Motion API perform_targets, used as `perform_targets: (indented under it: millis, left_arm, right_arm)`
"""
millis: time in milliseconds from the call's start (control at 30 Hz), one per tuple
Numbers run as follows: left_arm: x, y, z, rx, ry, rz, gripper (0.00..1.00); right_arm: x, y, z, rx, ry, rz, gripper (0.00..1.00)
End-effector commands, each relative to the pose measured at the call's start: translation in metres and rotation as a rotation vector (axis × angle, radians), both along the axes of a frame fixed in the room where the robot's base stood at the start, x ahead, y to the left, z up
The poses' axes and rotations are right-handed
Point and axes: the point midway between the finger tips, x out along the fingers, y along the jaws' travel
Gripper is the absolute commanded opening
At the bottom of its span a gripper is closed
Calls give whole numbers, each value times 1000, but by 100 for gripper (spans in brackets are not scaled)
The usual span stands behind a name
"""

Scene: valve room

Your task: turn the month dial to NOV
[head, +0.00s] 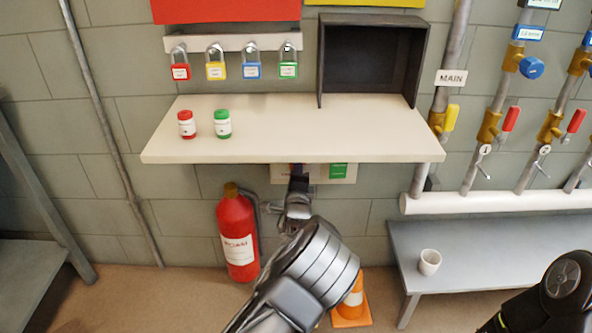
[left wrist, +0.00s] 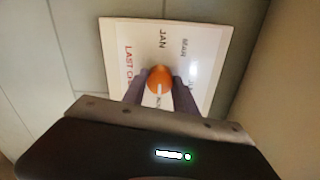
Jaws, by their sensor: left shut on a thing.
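The month dial is an orange knob (left wrist: 158,78) on a white card (left wrist: 122,30) on the wall, seen in the left wrist view. JAN and part of a "LAST CH..." line are readable. A white line on the knob runs toward the bottom of the picture, to a small label partly hidden by my gripper and too blurred to read surely. My left gripper (left wrist: 160,92) is shut on the knob, one finger on each side. In the head view, my left gripper (head: 297,188) reaches under the shelf, where part of the card (head: 310,180) shows. My right gripper is out of view.
A pale shelf (head: 290,130) overhangs the dial, bearing a red jar (head: 187,125) and a green jar (head: 222,124). A fire extinguisher (head: 237,238) stands left of my arm, a traffic cone (head: 352,305) right of it. A grey bench (head: 480,245) holds a cup (head: 429,262).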

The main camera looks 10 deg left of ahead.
Motion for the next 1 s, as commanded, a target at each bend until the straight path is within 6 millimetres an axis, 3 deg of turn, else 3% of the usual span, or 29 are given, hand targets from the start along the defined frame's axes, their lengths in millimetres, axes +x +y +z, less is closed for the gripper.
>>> perform_targets:
  millis: [100, 133, 367, 733, 1000]
  left_arm:
    - [0, -1, 0, 2, 1, -2, 0]
    - [0, -1, 0, 2, 1, -2, 36]
    - [0, -1, 0, 1, 0, -1, 54]
    - [-4, -1, 0, 0, 1, -1, 56]
    - [-39, -11, 2, -1, 3, 0, 56]
  right_arm:
    - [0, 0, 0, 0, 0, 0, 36]
    - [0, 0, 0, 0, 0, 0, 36]
    - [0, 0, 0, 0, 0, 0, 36]
    - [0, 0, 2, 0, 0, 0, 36]
    - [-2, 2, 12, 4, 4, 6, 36]
